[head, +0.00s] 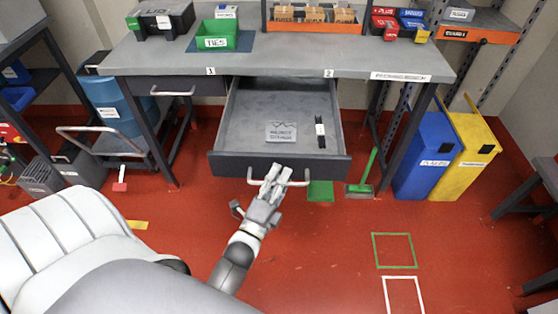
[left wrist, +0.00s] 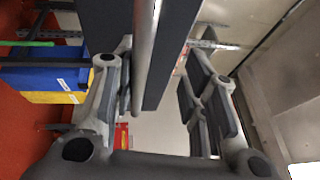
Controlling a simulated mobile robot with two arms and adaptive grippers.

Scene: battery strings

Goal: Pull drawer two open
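Drawer two (head: 225,164) stands pulled well out from under the grey workbench, below the label "2". Inside it lie a flat grey labelled piece (head: 281,132) and a small black item (head: 320,133). Its pale bar handle (head: 297,183) is on the drawer front. My left gripper (head: 275,172) is at the middle of this handle. In the left wrist view the handle bar (left wrist: 145,45) runs between the fingers of my left gripper (left wrist: 158,95), which stand apart with a gap beside the bar. The dark drawer front (left wrist: 172,55) is just beyond. My right gripper is not in view.
Drawer one (head: 200,88) is shut at the left. A green dustpan (head: 320,191) and broom (head: 360,186) are on the floor near the drawer's right corner. Blue (head: 425,155) and yellow (head: 472,150) bins stand at right. The red floor in front is mostly clear.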

